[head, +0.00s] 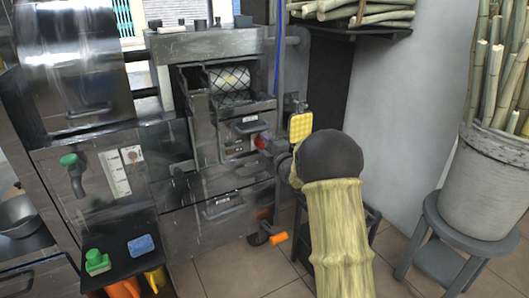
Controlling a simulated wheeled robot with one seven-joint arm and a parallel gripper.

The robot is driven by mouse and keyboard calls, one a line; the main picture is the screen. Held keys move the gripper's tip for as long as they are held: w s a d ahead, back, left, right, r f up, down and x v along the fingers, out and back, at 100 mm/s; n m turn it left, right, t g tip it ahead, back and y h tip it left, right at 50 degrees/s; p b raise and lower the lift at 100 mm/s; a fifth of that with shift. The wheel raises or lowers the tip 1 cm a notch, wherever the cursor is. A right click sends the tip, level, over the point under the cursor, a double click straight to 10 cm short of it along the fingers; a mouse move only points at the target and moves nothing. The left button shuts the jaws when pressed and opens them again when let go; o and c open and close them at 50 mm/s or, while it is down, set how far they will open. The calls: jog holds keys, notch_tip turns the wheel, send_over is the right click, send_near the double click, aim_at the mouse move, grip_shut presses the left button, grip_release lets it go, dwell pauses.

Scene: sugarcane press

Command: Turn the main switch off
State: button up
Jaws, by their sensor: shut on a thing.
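A red knob (262,142), which looks like the main switch, is on the right side of the steel press (205,185), beside its front panel. My gripper (279,152) is at the right of this knob, at the end of my arm, and appears shut on it. The fingertips are small and dark, and my wrist partly hides them, so the exact grip and the switch's position cannot be made out.
A yellow patterned block (301,126) is just above my wrist. An orange-handled lever (278,238) sticks out low on the press. A bucket of canes (486,180) on a grey stool (440,255) stands at the right. Tiled floor between is open.

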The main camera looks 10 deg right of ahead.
jog(key=shift+f+n+b, duration=0.2)
jog(key=shift+n+b, duration=0.2)
jog(key=shift+n, duration=0.3)
jog(key=o, duration=1)
jog(key=shift+r, duration=0.1)
jog(key=shift+r, duration=0.1)
